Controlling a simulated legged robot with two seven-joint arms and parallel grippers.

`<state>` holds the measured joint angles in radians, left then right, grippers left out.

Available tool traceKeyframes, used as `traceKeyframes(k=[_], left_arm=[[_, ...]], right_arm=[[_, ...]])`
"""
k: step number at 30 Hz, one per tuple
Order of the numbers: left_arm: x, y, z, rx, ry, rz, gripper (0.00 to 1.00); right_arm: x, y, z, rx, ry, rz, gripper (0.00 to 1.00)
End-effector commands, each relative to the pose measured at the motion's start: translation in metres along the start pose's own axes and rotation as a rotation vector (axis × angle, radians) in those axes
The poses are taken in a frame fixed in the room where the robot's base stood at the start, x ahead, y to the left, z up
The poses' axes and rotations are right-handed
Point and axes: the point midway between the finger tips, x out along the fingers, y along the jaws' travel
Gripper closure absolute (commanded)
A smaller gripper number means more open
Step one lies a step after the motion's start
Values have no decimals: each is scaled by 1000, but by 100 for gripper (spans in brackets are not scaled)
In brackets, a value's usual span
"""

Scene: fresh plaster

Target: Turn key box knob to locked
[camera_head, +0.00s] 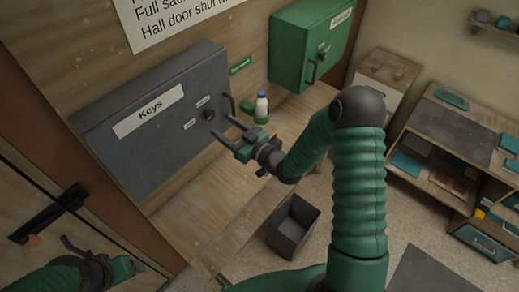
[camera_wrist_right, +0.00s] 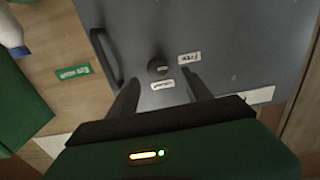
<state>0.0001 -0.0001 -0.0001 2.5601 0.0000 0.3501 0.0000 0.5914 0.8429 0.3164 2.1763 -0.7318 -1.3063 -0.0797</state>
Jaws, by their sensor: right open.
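The dark grey key box (camera_head: 150,125) is on the wall and bears a "Keys" label. Its round dark knob (camera_head: 209,115) sits near the right edge, between two small white labels and beside a bar handle (camera_head: 230,104). My right gripper (camera_head: 220,124) is open and empty, pointed at the knob. In the right wrist view the knob (camera_wrist_right: 157,67) shows between and just beyond the open fingertips (camera_wrist_right: 160,76), with no visible contact. Which way the knob is turned is too small to tell.
A green cabinet (camera_head: 300,45) hangs right of the key box. A white bottle with a blue cap (camera_head: 261,106) stands on the wooden counter (camera_head: 190,205) close behind my right gripper. A dark open bin (camera_head: 293,225) is on the floor below.

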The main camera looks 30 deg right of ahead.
Motion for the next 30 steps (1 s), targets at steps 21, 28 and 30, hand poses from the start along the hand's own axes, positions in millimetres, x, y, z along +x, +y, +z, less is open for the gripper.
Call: traceKeyframes(k=[21,28,30], left_arm=[[3,0,1,0,0,0,29],[4,0,1,0,0,0,29],[5,0,1,0,0,0,29]], right_arm=[[-60,1,1,-1,-1,3,42],[-79,1,1,-1,-1,3,42],[-85,1,1,-1,-2,2,42]])
